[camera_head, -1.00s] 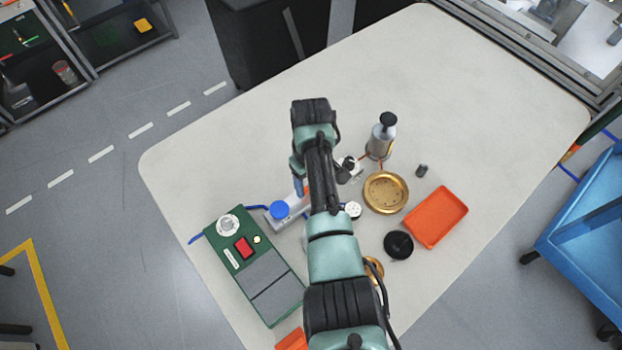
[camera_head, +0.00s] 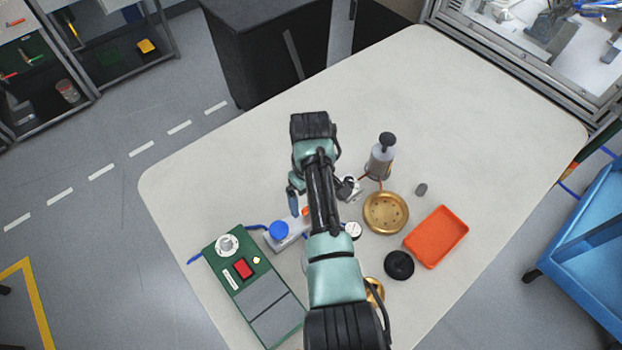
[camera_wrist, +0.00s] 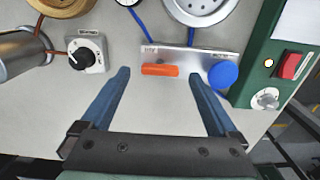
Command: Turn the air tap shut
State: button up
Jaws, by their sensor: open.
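A grey metal block (camera_wrist: 190,62) lies on the table with an orange bar-shaped handle (camera_wrist: 159,70) and a round blue knob (camera_wrist: 222,74) on it. I take the orange handle to be the air tap's. It lies crosswise, along the block, in the wrist view. My gripper (camera_wrist: 159,76) is open and empty, with one blue finger to each side of the orange handle; contact cannot be made out. In the head view the block (camera_head: 287,243), blue knob (camera_head: 278,231) and a bit of orange (camera_head: 306,212) show beside my arm, which hides part of them.
A green control box (camera_head: 252,285) with a red button stands close beside the block. A black-knobbed switch box (camera_wrist: 86,54), a metal cylinder (camera_head: 380,160), a brass dish (camera_head: 385,212), a black cap (camera_head: 399,265) and an orange tray (camera_head: 436,237) are nearby. The far table is clear.

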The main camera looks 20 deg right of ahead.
notch_tip(320, 180, up, 11)
jog(key=shift+r+b, duration=0.15)
jog(key=shift+b, duration=0.3)
dwell(0.3)
